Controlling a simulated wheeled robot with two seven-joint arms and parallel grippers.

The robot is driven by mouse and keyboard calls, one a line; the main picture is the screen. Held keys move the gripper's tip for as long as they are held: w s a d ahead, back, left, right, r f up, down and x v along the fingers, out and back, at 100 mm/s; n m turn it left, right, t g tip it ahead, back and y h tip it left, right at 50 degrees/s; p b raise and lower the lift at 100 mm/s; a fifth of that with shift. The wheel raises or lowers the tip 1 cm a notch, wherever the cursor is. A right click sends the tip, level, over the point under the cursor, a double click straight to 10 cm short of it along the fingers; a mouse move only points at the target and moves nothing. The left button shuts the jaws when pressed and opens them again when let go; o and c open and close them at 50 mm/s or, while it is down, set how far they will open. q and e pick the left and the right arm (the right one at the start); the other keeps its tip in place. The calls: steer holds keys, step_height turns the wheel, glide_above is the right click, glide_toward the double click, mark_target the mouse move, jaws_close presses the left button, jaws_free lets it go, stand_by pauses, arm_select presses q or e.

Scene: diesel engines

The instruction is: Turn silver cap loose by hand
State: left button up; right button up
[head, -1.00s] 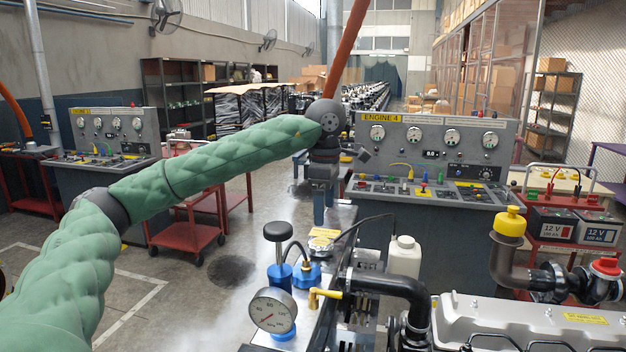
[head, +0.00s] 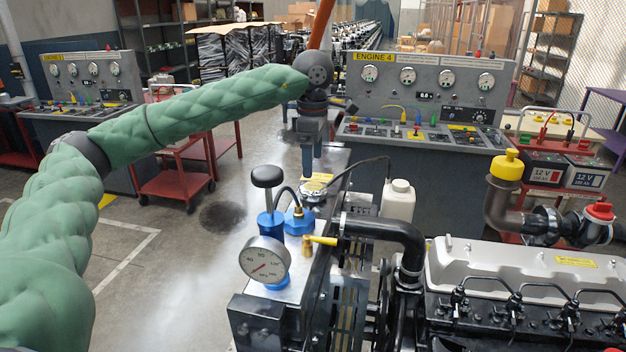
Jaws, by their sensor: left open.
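A small round silver cap (head: 312,192), with a yellow label (head: 319,180) beside it, sits on top of the narrow metal tank at the left end of the engine. My left gripper (head: 308,165) points straight down over the far side of this spot, its fingers apart with nothing seen between them. The fingertips come close to the yellow label in the picture. I cannot tell whether they touch the cap or how high above it they are. My right gripper is out of view.
A white bottle (head: 398,200) and black hose (head: 385,228) are to the right. The Engine 4 console (head: 430,165) stands behind.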

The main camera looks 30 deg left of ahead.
mark_target(313, 186)
arm_select(q)
steer(key=shift+d+f, duration=0.1)
steer(key=shift+f, duration=1.35)
steer(key=shift+f+b, duration=0.45)
steer(key=shift+f, duration=1.05)
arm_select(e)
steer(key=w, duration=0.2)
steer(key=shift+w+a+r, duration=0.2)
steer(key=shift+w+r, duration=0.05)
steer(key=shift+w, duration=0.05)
arm_select(q)
steer(key=shift+f+b, duration=0.1)
steer(key=shift+b, duration=0.4)
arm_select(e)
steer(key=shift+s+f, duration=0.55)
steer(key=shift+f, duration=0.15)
arm_select(q)
steer(key=shift+c, duration=0.3)
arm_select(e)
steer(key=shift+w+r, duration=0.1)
arm_select(q)
steer(key=c, duration=1.4)
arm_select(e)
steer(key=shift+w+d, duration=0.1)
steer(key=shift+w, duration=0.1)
